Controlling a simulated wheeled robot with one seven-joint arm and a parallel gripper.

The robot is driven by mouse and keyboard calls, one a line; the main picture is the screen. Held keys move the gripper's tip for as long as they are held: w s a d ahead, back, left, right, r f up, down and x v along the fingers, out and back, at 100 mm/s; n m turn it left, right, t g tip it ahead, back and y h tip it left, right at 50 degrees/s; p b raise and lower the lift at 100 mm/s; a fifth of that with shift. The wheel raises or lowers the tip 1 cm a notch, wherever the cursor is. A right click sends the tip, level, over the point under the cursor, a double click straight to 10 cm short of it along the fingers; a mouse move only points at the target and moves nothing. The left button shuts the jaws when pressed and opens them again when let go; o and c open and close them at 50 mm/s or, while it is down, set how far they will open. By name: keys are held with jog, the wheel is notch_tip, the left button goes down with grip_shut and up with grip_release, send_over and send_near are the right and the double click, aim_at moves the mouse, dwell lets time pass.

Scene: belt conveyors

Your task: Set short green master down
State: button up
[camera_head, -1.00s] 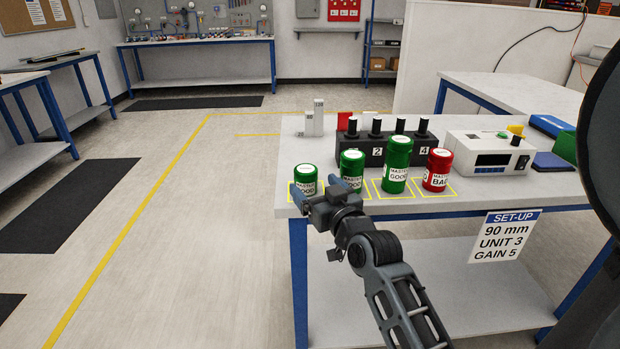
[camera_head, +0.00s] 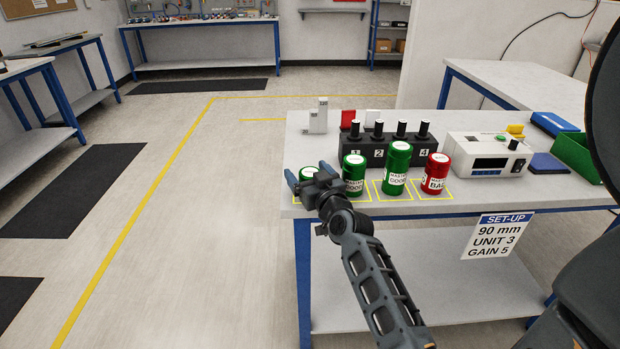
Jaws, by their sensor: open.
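The short green master (camera_head: 308,172) stands upright at the left end of the row on the bench. Only its green and white top shows, and my gripper hides the rest. My gripper (camera_head: 309,175) is open, with one blue fingertip on each side of this master. I cannot tell whether they touch it. A slightly taller green master (camera_head: 354,172) stands just right of my gripper. The tall green master (camera_head: 397,168) and the red master (camera_head: 435,174) stand further right, in yellow outlined squares.
A black block with several numbered posts (camera_head: 375,154) stands close behind the masters. A white meter box (camera_head: 487,156) and a green bin (camera_head: 578,154) are to the right. The floor left of the bench is clear.

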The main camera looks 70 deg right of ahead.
jog(key=shift+w+d, duration=0.2)
jog(key=shift+w, duration=0.05)
jog(key=shift+c, duration=0.3)
